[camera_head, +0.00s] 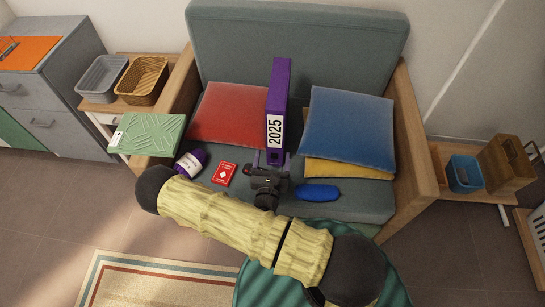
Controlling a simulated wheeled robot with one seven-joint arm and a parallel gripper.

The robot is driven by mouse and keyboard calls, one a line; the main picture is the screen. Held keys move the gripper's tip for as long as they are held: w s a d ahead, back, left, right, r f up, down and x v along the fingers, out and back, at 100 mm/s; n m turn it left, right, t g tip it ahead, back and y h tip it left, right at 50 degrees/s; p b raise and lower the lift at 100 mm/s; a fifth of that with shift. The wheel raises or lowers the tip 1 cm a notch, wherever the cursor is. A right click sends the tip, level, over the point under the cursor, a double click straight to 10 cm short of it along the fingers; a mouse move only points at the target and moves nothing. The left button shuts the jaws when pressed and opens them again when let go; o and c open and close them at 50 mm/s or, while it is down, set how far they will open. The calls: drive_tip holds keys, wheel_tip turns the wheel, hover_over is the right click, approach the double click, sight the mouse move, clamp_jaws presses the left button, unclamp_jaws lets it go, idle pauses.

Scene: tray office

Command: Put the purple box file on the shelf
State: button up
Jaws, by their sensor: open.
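The purple box file (278,110) stands upright on the seat of the grey-green sofa, its white "2025" label facing me. It stands between a red cushion and a blue cushion. My gripper (270,160) is open at the bottom front of the box file, its fingers near the file's lower end. I cannot tell whether the fingers touch it. My arm crosses the front of the sofa. No shelf is clearly identifiable in this view.
The red cushion (232,112) is left; the blue cushion (350,128) lies over a yellow one (345,170) at right. A purple-and-white jar (190,163), red card box (224,174) and blue case (317,194) lie on the seat. Wooden armrests (413,140) flank it.

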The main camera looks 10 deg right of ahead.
drive_tip(key=s+d+r+m+g+h, duration=0.3)
drive_tip(key=d+r+m+g+h, duration=0.35)
drive_tip(key=d+m+h, duration=0.2)
drive_tip(key=s+d+r+m+g, duration=0.4)
drive_tip(key=s+m+g, duration=0.6)
drive_tip(key=m+g, duration=0.2)
drive_tip(key=s+a+r+m+g+y, duration=0.25)
drive_tip(key=a+m+y, duration=0.35)
drive_tip(key=y, duration=0.4)
drive_tip(key=w+a+r+m+t+y, duration=0.1)
drive_tip(key=w+r+m+t+y, duration=0.3)
drive_tip(key=r+m+t, duration=0.2)
wheel_tip(320, 180, up, 2)
drive_tip(key=shift+a+r, duration=0.25)
drive_tip(key=shift+a, duration=0.15)
drive_tip(key=shift+c, duration=0.5)
